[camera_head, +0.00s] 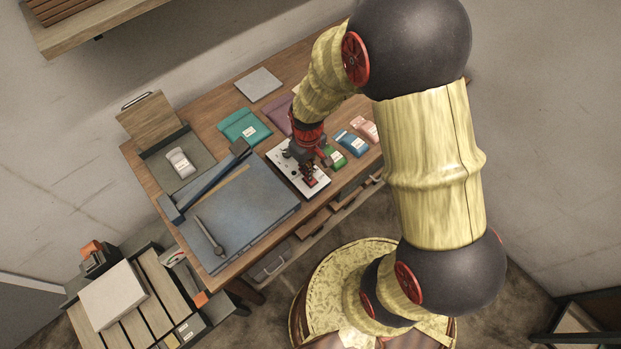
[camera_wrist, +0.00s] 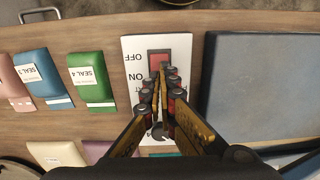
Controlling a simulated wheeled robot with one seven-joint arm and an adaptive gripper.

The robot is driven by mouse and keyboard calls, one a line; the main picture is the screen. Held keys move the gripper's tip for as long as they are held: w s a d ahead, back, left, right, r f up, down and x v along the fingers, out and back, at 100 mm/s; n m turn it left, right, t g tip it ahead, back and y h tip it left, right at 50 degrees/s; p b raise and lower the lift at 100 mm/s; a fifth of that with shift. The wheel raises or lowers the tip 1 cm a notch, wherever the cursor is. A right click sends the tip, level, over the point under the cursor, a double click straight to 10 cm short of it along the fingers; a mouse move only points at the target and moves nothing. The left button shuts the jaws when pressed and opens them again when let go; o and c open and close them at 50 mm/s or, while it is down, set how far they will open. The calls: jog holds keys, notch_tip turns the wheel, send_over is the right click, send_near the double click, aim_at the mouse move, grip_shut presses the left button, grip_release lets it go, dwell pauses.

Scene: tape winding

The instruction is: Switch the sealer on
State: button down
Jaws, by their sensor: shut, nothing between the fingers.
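A white control panel (camera_head: 282,160) lies on the wooden table. In the wrist view, the panel (camera_wrist: 131,45) carries a red rocker switch (camera_wrist: 159,55), with the words OFF and ON upside down beside it. I cannot tell which way the rocker is tipped. My gripper (camera_head: 308,178) points down over the panel. In the wrist view, my gripper (camera_wrist: 162,72) is shut and empty, its fingertips over the ON side of the switch and covering part of it. Whether they touch it is unclear. A dark round knob (camera_wrist: 158,131) shows partly between the fingers.
A blue-grey board (camera_head: 240,215) with a long bar lies left of the panel. Coloured packets, including a green one (camera_wrist: 91,78) and a blue one (camera_wrist: 42,75), lie beside the panel. A teal packet (camera_head: 243,127) lies behind it. Drawers stand open below the table's front edge.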

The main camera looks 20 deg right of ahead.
jog(key=shift+f+b, duration=0.4)
jog(key=shift+f, duration=0.25)
jog(key=shift+r, duration=0.15)
jog(key=shift+r+p, duration=2.7)
jog(key=shift+r, duration=0.7)
jog(key=s+r+m+t+b, duration=0.1)
jog(key=s+r+b, duration=0.4)
jog(key=r, duration=0.5)
jog(key=s+r+m+t+b, duration=0.2)
jog(key=s+r+t+b, duration=0.2)
jog(key=s+r, duration=0.5)
notch_tip(320, 180, up, 2)
jog(key=shift+r+m+t+b, duration=0.2)
jog(key=shift+m+t+b, duration=0.1)
jog(key=shift+b, duration=0.05)
